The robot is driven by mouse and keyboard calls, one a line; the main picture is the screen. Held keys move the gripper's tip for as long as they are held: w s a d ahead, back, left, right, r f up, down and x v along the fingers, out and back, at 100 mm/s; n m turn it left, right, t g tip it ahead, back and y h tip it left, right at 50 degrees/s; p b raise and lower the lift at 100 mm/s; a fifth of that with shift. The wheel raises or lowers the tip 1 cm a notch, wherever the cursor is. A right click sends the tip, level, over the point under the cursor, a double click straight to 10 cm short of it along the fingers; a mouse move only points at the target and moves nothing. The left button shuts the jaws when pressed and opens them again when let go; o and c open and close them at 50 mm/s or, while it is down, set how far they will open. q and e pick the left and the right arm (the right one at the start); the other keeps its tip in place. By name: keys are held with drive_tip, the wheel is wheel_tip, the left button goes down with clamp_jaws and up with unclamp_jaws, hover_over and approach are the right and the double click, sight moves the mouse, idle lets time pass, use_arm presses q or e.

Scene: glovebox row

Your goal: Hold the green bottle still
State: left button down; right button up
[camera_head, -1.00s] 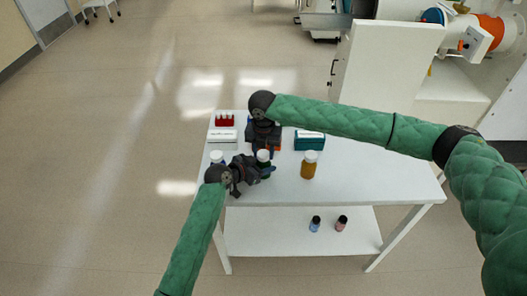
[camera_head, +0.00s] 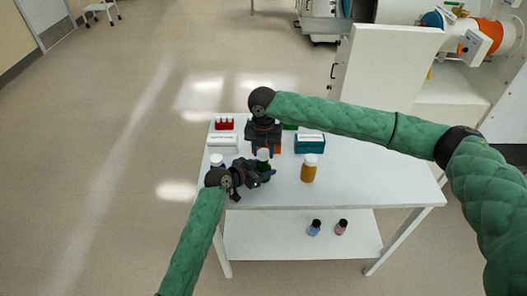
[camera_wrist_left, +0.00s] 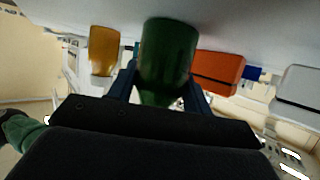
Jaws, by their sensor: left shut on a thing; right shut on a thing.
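The green bottle (camera_wrist_left: 168,62) stands on the white table (camera_head: 355,178), between the two fingers of my left gripper (camera_wrist_left: 166,88) in the left wrist view. My left gripper is shut on it. In the head view the left gripper (camera_head: 262,171) hides most of the bottle, and only its white cap (camera_head: 263,154) and a little green show. My right gripper (camera_head: 263,148) reaches down from above and behind at the cap and is shut. Its fingertips are too small to see clearly, but they appear to be on the cap.
An amber bottle (camera_head: 309,169) stands right of the grippers. Another white-capped bottle (camera_head: 217,160) stands at the left. A teal box (camera_head: 309,144), white box (camera_head: 222,143) and red rack (camera_head: 224,124) are behind. Two small bottles (camera_head: 315,227) (camera_head: 341,226) are on the lower shelf.

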sight(263, 153)
drive_tip(key=shift+r, duration=2)
use_arm(q)
drive_tip(key=c, duration=0.6)
unclamp_jaws()
drive_tip(key=shift+o, duration=0.2)
drive_tip(key=shift+a, duration=0.1)
use_arm(e)
drive_tip(key=shift+f, duration=0.1)
